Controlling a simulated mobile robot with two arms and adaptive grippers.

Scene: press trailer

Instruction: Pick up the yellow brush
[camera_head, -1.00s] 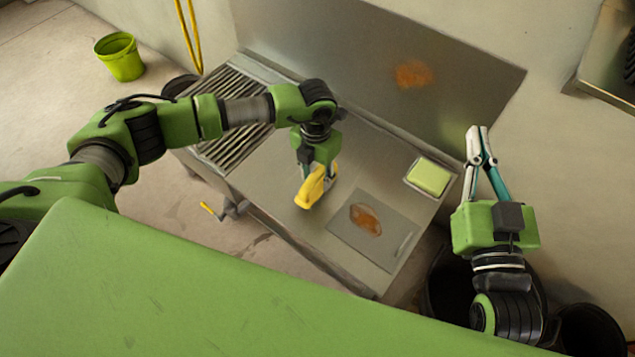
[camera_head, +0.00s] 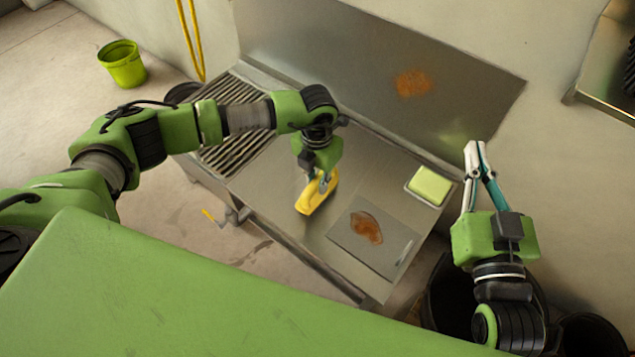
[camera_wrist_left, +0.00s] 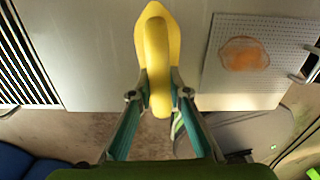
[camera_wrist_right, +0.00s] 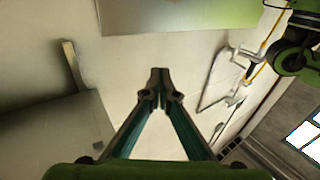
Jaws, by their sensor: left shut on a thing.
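The yellow brush (camera_head: 316,194) is between the fingers of my left gripper (camera_head: 320,177), over the steel table. In the left wrist view the brush (camera_wrist_left: 156,50) lies lengthwise away from me, and both fingertips of the left gripper (camera_wrist_left: 159,92) press on its sides. I cannot tell whether the brush touches the table. Its bristles are hidden underneath. My right gripper (camera_head: 477,146) is raised to the right of the table, away from the brush. In the right wrist view the fingertips of the right gripper (camera_wrist_right: 160,84) are close together with nothing visible between them.
The steel table (camera_head: 277,190) has a slatted rack (camera_head: 232,143) at its left. A grey board (camera_head: 345,240) with a brown stain lies right of the brush. A green sponge in a tray (camera_head: 429,185) sits near the right end. A stained back panel (camera_head: 340,50) rises behind.

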